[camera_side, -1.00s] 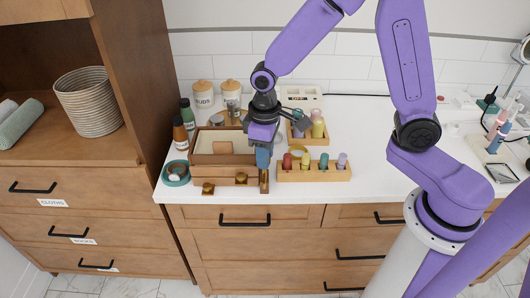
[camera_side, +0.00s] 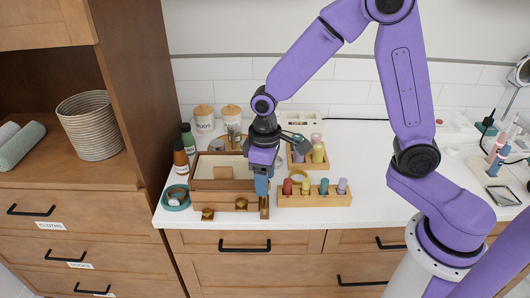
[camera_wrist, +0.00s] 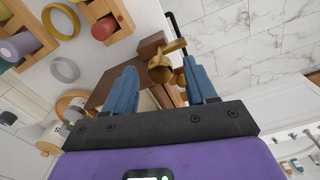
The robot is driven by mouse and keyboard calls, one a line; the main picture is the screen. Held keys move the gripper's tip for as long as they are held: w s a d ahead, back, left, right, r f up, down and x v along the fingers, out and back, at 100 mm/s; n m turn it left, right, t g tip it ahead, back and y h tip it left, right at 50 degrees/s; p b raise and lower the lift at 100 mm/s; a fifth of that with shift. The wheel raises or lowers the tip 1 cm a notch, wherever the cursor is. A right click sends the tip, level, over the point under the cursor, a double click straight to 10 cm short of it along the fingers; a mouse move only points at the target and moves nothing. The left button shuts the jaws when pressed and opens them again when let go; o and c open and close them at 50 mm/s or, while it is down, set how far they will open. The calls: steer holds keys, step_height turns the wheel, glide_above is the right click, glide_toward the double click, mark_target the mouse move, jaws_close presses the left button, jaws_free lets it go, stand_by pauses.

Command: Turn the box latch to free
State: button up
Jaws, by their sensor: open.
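A wooden box (camera_side: 243,185) with a pale inside stands at the counter's front left. Brass knobs (camera_side: 208,214) stick out low at its front. A brown and brass upright piece (camera_side: 264,208) at its front right corner looks like the latch. In the wrist view a brass knob with a short arm (camera_wrist: 160,72) shows between and just beyond my fingertips. My gripper (camera_side: 262,190) points down over that corner; its open blue fingers (camera_wrist: 160,84) straddle the brass piece. I cannot tell whether they touch it. The box body is partly hidden behind my fingers.
A wooden holder with coloured pegs (camera_side: 315,199) stands close to the right of my gripper. A second holder (camera_side: 307,160) is behind. A teal roll (camera_side: 176,198) and bottles (camera_side: 181,157) are left of the box.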

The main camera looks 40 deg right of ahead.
step_height(320, 180, up, 17)
stand_by(0.4)
steer(key=shift+s, duration=0.1)
steer(key=s+d+f+n, duration=0.2)
steer(key=s+f, duration=0.1)
steer(key=s, duration=0.4)
steer(key=s+d+f+n, duration=0.2)
steer(key=s+d+f, duration=0.1)
steer(key=s, duration=0.5)
steer(key=s+d+f+n, duration=0.2)
steer(key=s+f, duration=0.1)
steer(key=s, duration=0.4)
steer(key=shift+s+d, duration=0.15)
steer(key=shift+d, duration=0.15)
